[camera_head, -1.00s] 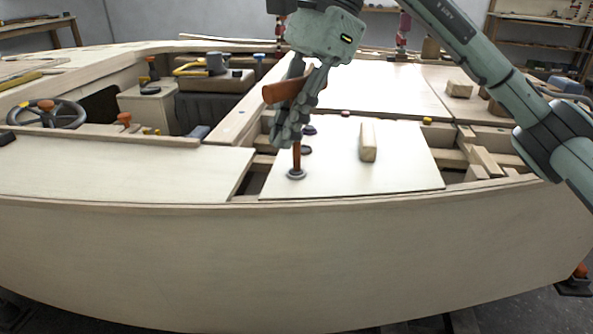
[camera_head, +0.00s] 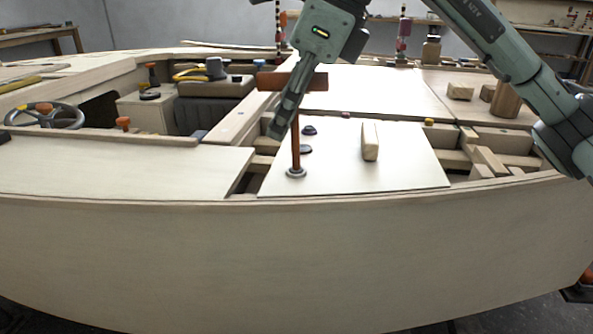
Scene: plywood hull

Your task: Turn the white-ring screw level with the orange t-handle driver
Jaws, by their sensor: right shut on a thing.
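The orange t-handle driver stands upright, its crossbar (camera_head: 312,81) lying left to right in the picture and its shaft (camera_head: 295,150) pointing down. The shaft's lower end is at a pale grey-white ring (camera_head: 296,173) near the front left corner of a light plywood panel (camera_head: 400,176). The screw head inside the ring is hidden by the driver, so I cannot tell if it is level. My right gripper (camera_head: 283,118) points down and is shut on the driver below its crossbar. Its fingers hide part of the shaft. My left gripper is not in view.
A wooden block (camera_head: 370,141) stands to the right on the panel. Open framed gaps (camera_head: 252,180) flank the panel. A steering wheel (camera_head: 45,115) is at the far left.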

